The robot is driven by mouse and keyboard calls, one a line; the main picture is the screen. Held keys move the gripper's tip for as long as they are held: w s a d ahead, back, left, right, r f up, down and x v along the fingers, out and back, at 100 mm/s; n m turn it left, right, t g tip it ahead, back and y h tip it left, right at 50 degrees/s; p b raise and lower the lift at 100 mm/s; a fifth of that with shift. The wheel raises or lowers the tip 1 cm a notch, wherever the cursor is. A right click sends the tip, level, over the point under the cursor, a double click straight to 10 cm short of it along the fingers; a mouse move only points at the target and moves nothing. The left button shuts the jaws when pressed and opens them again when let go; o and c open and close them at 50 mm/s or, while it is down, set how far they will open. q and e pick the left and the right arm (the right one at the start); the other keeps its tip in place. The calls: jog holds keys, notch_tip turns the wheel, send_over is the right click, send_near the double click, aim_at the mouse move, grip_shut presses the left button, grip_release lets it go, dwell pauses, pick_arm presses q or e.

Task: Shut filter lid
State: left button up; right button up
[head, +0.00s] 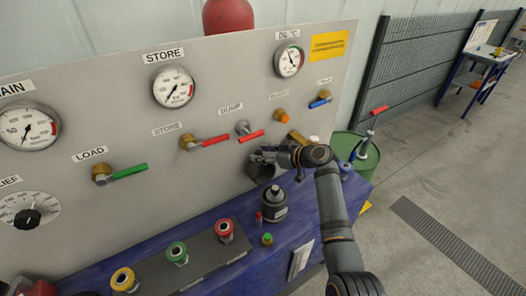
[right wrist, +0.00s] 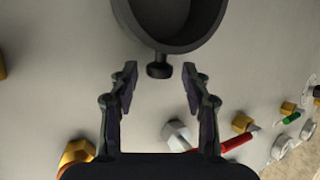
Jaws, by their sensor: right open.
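The filter (head: 262,174) shows in the head view as a dark round body low on the grey panel, partly hidden by my right gripper (head: 266,154). In the right wrist view a dark round cup (right wrist: 180,44), likely part of the filter, hangs in from the top edge. A small dark knob (right wrist: 159,71) sticks out from its rim. My right gripper is open, with one finger on each side of the knob and gaps between. I cannot tell which part is the lid or how far it stands open. My left gripper is not in view.
Valves with a red handle (head: 210,140) and a green handle (head: 131,171) stick out of the panel. A dark bottle (head: 273,204) stands on the blue bench (head: 215,272) below the gripper. A green drum (head: 350,149) stands to the right, with open floor beyond.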

grip_shut()
dwell(0.3)
jog(key=shift+d+f+b, duration=0.1)
jog(key=shift+f+b, duration=0.1)
jog(key=shift+b, duration=0.3)
jog(key=shift+s+d+f+n+t+y+b, duration=0.1)
jog(key=shift+s+d+n+t+y+b, duration=0.5)
jog(key=shift+b, duration=3.4)
jog(key=shift+s+d+n+t+y+b, duration=0.15)
jog(key=shift+s+d+t+y+b, duration=1)
jog(key=shift+b, duration=2.85)
jog(key=shift+s+d+f+n+t+y+b, duration=0.1)
jog(key=shift+s+d+n+t+y+b, duration=0.75)
jog(key=shift+b, duration=3.15)
jog(key=shift+s+a+m+g, duration=0.35)
jog(key=shift+s+m+g, duration=0.15)
jog(key=shift+s+g, duration=0.1)
jog(key=shift+r, duration=0.1)
